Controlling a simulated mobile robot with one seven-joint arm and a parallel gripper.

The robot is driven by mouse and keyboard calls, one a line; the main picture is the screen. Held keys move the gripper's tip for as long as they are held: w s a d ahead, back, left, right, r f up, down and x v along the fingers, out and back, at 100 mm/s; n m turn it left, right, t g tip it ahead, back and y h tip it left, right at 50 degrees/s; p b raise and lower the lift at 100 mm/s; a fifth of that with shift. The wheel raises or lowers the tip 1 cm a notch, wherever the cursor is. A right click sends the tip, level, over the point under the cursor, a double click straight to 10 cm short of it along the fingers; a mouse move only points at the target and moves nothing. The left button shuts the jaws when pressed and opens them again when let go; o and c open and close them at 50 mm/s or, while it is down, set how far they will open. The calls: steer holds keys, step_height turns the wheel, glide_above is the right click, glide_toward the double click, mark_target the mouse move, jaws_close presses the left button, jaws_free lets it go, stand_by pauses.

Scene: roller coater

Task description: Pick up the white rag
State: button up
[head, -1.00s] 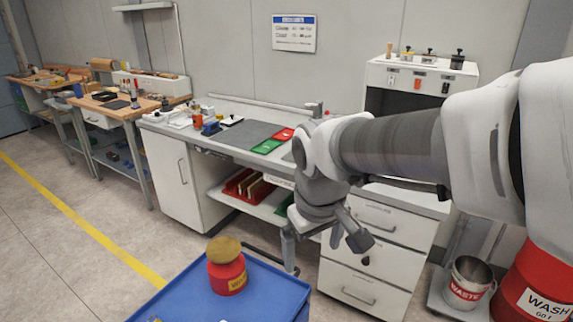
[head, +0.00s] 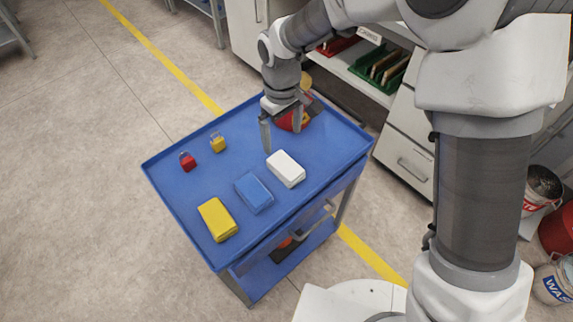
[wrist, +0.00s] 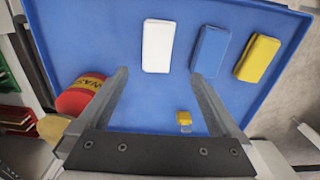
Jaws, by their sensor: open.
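The white rag (head: 286,168) is a folded block lying flat on the blue cart top, to the right of a blue rag. In the wrist view the white rag (wrist: 158,46) lies beyond my fingertips, nearer the left one. My gripper (head: 283,128) is open and empty above the cart, beside the white rag on its far side. In the wrist view both fingers of my gripper (wrist: 160,76) are spread wide with nothing between the tips.
The blue cart top (head: 180,200) also holds a blue rag (head: 254,192), a yellow rag (head: 217,219), a red padlock (head: 187,162) and a yellow padlock (head: 217,142). A red container (wrist: 85,94) stands close to my gripper's left finger. The cart has a raised rim.

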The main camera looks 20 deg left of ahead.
glide_above(285, 165)
steer(key=f, duration=0.7)
steer(key=shift+s+a, duration=0.15)
steer(key=shift+a, duration=0.05)
steer(key=shift+d+f+b, duration=0.15)
steer(key=shift+f, duration=1.2)
steer(key=shift+d+f+b, duration=0.1)
steer(key=shift+f+b, duration=0.05)
steer(key=shift+f, duration=1.2)
steer(key=shift+c, duration=0.2)
steer(key=c, duration=1.3)
steer(key=shift+r, duration=0.15)
steer(key=r, duration=0.4)
steer(key=shift+s+d+r, duration=0.15)
steer(key=shift+s+r, duration=0.05)
steer(key=shift+r, duration=0.05)
steer(key=s+d+r, duration=0.1)
steer(key=s+r, duration=0.1)
steer(key=s, duration=0.1)
steer(key=s+d+r, duration=0.2)
steer(key=s, duration=0.1)
steer(key=s+d+r, duration=0.2)
steer(key=s, duration=0.2)
steer(key=shift+r, duration=0.15)
